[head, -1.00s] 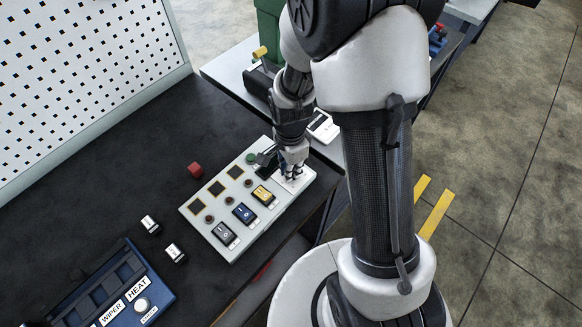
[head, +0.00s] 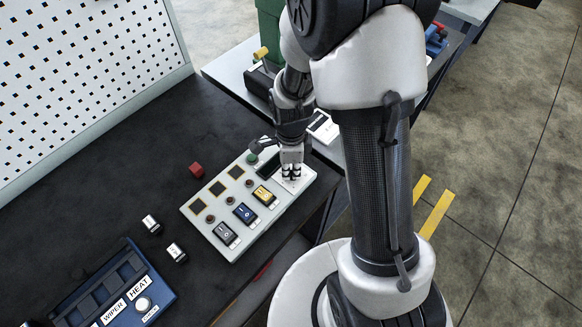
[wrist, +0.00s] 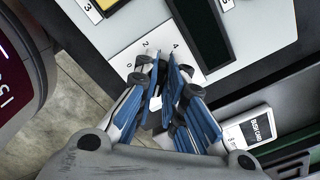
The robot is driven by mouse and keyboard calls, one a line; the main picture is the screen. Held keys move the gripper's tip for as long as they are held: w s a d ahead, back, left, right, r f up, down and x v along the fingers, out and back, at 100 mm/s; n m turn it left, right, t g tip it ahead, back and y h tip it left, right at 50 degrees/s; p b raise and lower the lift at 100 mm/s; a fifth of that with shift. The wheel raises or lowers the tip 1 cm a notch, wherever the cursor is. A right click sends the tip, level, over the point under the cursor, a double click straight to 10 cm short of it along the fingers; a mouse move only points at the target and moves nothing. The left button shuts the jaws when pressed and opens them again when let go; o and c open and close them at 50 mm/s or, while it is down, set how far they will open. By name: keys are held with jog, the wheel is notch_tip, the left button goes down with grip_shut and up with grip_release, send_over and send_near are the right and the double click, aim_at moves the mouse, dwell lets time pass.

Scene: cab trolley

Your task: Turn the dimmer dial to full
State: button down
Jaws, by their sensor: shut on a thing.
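A light grey switch panel (head: 232,245) lies on the dark bench, with the dimmer's white scale plate (wrist: 133,57) at its right end. The numbers 0, 2 and 4 show on the plate in the wrist view. My gripper (head: 291,174) points down over this plate, and its blue-padded fingers (wrist: 164,72) are closed around the dial. The fingers hide most of the dial. A small pale patch shows between them, and I cannot tell where the dial's mark points.
The panel also carries a yellow rocker (head: 264,195), a blue rocker (head: 245,212), a black rocker (head: 224,233) and a green button (head: 252,159). A red cube (head: 196,169) and two small switches (head: 151,224) lie nearby. A blue WIPER/HEAT panel (head: 115,290) is at lower left.

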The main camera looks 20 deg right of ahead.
jog(key=c, duration=1.7)
grip_release()
notch_tip(320, 180, up, 12)
jog(key=shift+r, duration=0.1)
notch_tip(320, 180, up, 5)
jog(key=n+t, duration=0.1)
jog(key=n, duration=0.3)
send_over(291, 172)
jog(key=s, duration=0.2)
jog(key=s+r+n+t, duration=0.1)
jog(key=s+r+n, duration=0.2)
jog(key=s+n, duration=0.1)
jog(key=s+r+n+t, duration=0.1)
jog(key=s+r+n, duration=0.2)
jog(key=s+n, duration=0.2)
jog(key=s+r+n+t, duration=0.1)
jog(key=s+r+n, duration=0.2)
jog(key=s+n, duration=0.2)
jog(key=shift+d+r+n+t, duration=0.1)
jog(key=shift+r+n+t, duration=0.05)
jog(key=shift+n, duration=0.65)
jog(key=shift+r+n+t, duration=0.15)
jog(key=shift+n, duration=0.65)
